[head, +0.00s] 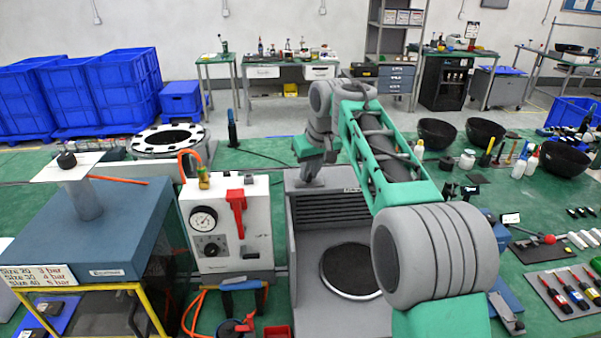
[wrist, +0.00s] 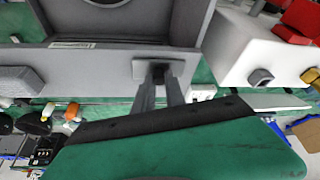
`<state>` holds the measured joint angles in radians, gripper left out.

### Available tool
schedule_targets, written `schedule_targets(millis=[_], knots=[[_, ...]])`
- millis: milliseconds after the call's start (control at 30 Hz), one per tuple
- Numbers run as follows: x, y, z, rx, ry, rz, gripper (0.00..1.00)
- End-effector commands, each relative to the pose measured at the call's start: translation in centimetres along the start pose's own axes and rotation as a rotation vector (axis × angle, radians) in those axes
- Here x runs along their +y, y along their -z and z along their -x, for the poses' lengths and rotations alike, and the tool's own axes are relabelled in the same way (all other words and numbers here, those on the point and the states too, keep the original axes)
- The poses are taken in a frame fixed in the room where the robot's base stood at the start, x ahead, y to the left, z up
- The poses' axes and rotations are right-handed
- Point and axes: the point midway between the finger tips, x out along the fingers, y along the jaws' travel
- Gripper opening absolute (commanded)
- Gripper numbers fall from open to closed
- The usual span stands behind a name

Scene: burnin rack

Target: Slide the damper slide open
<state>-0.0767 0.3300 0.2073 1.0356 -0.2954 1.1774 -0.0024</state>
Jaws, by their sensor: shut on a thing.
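A grey furnace-like box (head: 298,270) stands on the green bench in the head view, with dark slats and a round black plate inside. In the wrist view its grey top face (wrist: 100,72) fills the upper left, and a small grey plate with a dark knob, which looks like the damper slide (wrist: 176,69), sits on it. My gripper (head: 309,180) is over the box's top left edge. In the wrist view my gripper (wrist: 159,78) is shut on the knob. The fingers hide part of the knob, and the slide's travel cannot be made out.
A white gauge panel (head: 218,260) with a red lever stands close left of the box. A blue-grey block (head: 125,230) is further left. Black bowls (head: 437,133) and tools crowd the bench at right. My arm covers the box's right side.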

Motion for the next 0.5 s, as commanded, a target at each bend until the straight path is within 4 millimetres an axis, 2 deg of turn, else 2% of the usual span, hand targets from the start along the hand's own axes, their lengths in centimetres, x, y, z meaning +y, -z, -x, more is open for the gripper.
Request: schedule_targets(millis=[133,367,400,500], knots=[[0.83,-0.06,0.14,0.003,-0.008,-0.02,0.0],[0.65,0.0,0.13,0.004,-0.007,-0.017,0.0],[0.6,0.02,0.12,0.004,-0.007,-0.016,0.17],[0.57,0.01,0.11,0.004,-0.007,-0.016,0.26]])
